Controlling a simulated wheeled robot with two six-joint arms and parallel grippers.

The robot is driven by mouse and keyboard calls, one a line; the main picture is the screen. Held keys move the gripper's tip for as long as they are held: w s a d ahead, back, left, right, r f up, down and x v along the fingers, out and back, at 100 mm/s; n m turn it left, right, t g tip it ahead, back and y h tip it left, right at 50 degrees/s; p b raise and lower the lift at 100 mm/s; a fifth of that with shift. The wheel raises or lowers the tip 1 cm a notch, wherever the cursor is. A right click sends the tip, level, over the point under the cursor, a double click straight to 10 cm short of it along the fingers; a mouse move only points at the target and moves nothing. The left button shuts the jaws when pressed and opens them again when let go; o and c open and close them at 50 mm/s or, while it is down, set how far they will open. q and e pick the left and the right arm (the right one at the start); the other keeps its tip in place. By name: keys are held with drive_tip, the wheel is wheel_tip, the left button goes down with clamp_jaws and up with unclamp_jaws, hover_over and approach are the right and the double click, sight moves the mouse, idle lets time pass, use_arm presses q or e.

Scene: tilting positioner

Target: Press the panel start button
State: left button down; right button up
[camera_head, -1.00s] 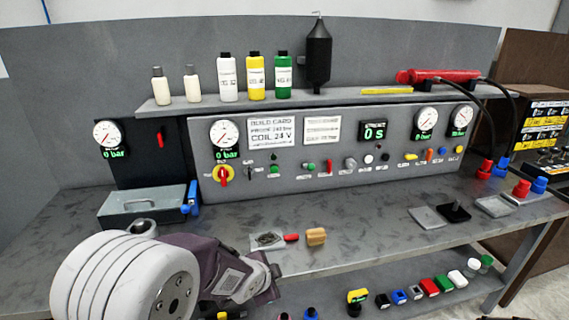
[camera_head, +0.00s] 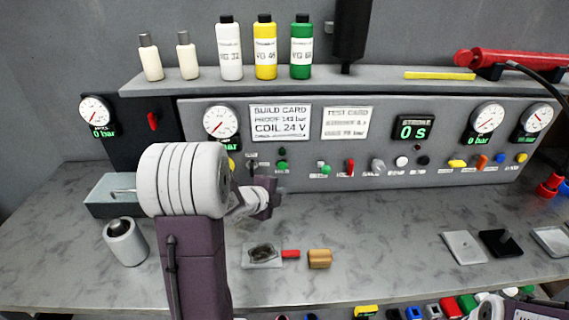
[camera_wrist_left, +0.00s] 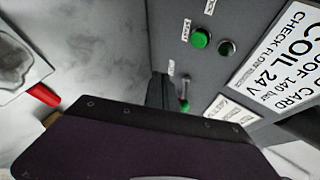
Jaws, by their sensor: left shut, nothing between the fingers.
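The instrument panel (camera_head: 440,174) stands behind the bench. My left gripper (camera_head: 273,192) is shut and empty, in front of the panel, below and apart from the green button. Its dark body fills the lower left wrist view.
A green-tipped control (camera_head: 326,169), a red lever (camera_head: 350,168) and several knobs lie to the right. Bottles (camera_head: 265,48) stand on the shelf above. A grey box (camera_head: 110,196), a metal cylinder (camera_head: 125,242) and a wooden block (camera_head: 320,259) rest on the bench.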

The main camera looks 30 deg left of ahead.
sight(282, 166)
use_arm(q)
drive_tip(key=w+a+p, duration=0.4)
drive_tip(key=w, duration=0.4)
drive_tip(key=shift+a+f, duration=0.2)
drive_tip(key=shift+a, duration=0.1)
use_arm(e)
drive_tip(key=r, duration=0.3)
drive_tip(key=shift+w+r, duration=0.35)
use_arm(q)
drive_tip(key=shift+w, duration=0.25)
use_arm(e)
drive_tip(key=shift+r, duration=0.1)
idle(1.1)
use_arm(q)
drive_tip(key=shift+w+a, duration=0.25)
use_arm(e)
drive_tip(key=shift+r, duration=0.1)
